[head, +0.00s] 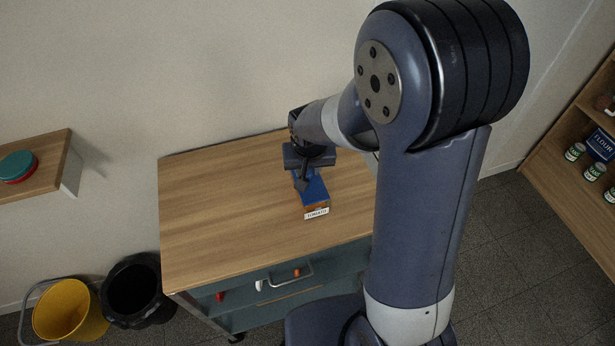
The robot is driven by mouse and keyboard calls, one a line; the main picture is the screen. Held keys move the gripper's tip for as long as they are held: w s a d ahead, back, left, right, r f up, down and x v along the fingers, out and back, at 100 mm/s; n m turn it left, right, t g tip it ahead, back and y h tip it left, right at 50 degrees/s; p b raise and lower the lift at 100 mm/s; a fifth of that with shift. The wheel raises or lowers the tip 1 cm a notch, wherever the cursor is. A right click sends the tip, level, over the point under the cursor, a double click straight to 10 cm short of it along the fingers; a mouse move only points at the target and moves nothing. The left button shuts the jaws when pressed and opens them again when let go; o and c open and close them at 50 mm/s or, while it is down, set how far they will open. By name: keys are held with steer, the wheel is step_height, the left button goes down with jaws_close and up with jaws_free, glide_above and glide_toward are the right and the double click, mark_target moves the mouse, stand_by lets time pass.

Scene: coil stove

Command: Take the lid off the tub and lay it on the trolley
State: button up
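A small box-like tub (317,203) with a brown-orange front and a white label stands on the trolley's wooden top (225,205), right of its middle. The tub has a flat blue lid (314,187) on top. My gripper (303,183) points down at the back left part of the blue lid and hides some of it. A dark finger overlaps the lid in the picture. I cannot tell whether it touches the lid or whether the fingers are open or shut. The label's print is too small to read.
The trolley top is bare left of and in front of the tub. A yellow bucket (68,309) and a black bin (134,291) stand at lower left. A teal and red round thing (18,167) sits on a wall shelf (45,181). Shelving with cans (594,172) is at right.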

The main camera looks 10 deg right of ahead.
steer(key=shift+c, duration=0.7)
